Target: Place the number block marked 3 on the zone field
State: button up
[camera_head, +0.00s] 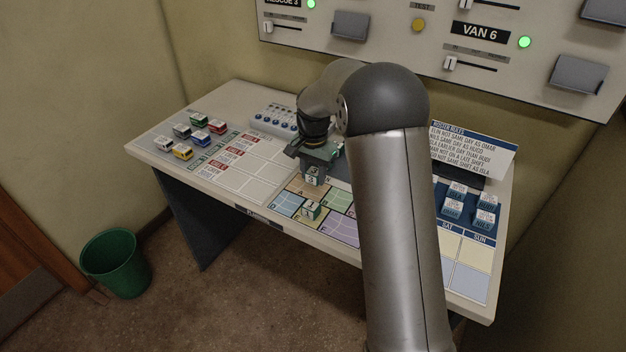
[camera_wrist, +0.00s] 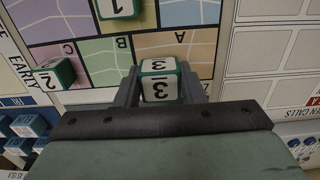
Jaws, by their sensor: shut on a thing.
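My gripper (camera_head: 313,168) is shut on the white and green number block marked 3 (camera_wrist: 158,88), with a finger on each side of it. The same block (camera_head: 313,177) shows under my gripper in the head view, over or on the back part of the coloured zone map (camera_head: 342,227). In the wrist view the block lies near the letter A on the tan field (camera_wrist: 187,45). I cannot tell whether it touches the surface. A block marked 1 (camera_wrist: 117,8) stands on the map. A block marked 2 (camera_wrist: 54,74) stands by the map's edge.
Several toy vans (camera_head: 183,152) stand at the desk's left. A call grid (camera_head: 246,170) lies beside the map. Blue-and-white name blocks (camera_head: 453,210) and a rules sign (camera_head: 473,150) are at the right. My arm hides part of the desk. A switch panel (camera_head: 400,35) hangs behind.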

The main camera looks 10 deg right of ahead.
aim_at(313, 182)
jog(key=shift+w+f, duration=0.2)
jog(key=shift+f, duration=1.7)
jog(key=o, duration=1)
jog(key=shift+c, duration=0.2)
notch_tip(313, 182, up, 12)
jog(key=shift+r+b, duration=0.2)
jog(key=shift+b, duration=0.1)
jog(key=s+f+n, duration=0.2)
jog(key=s+n, duration=0.6)
jog(key=s, duration=2.6)
jog(key=shift+s+a+f+n, duration=0.3)
jog(key=shift+s+a, duration=0.1)
